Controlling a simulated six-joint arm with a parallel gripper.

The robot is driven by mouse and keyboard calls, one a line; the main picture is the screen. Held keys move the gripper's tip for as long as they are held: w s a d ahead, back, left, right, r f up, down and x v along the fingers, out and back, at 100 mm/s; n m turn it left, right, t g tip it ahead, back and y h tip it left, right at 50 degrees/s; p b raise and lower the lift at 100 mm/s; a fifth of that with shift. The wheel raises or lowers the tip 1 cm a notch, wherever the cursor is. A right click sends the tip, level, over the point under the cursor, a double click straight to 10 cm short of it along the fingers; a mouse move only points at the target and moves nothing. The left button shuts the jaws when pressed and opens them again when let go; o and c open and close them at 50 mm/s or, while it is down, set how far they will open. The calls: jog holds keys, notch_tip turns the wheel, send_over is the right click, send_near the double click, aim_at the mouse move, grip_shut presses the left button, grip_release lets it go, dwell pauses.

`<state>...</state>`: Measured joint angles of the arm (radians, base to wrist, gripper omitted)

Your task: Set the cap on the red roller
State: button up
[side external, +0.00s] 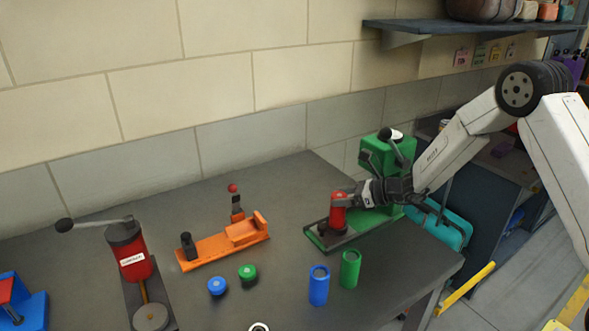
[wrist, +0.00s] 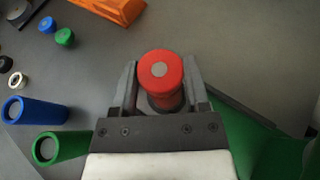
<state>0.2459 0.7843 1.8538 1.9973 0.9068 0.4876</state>
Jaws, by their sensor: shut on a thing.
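A red cap (wrist: 160,69) with a grey centre dot is between the two fingers of my gripper (wrist: 163,85) in the wrist view. The gripper is shut on it. The red roller (side external: 338,218) stands upright on the dark base plate of the green press in the side view. The cap (side external: 339,197) is directly over the roller's top; I cannot tell whether it rests fully on it. In the wrist view, the cap hides most of the roller (wrist: 166,101). My gripper (side external: 347,192) reaches in from the right.
The green press (side external: 379,161) stands just behind my gripper. A blue roller (side external: 319,287) and green roller (side external: 350,270) stand in front. A blue cap (side external: 217,286) and green cap (side external: 248,275) lie to the left, near an orange fixture (side external: 222,245) and a red hand press (side external: 131,259).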

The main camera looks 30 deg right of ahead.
jog(key=o, duration=1.3)
jog(key=shift+s+d, duration=0.1)
jog(key=shift+s+d+r, duration=0.25)
jog(key=shift+s+d, duration=0.05)
jog(key=shift+s, duration=0.1)
jog(key=s+d, duration=0.2)
jog(key=s, duration=0.1)
jog(key=s+d, duration=0.3)
jog(key=s, duration=0.1)
jog(key=s+d, duration=0.3)
jog(key=s, duration=0.1)
jog(key=shift+r, duration=0.3)
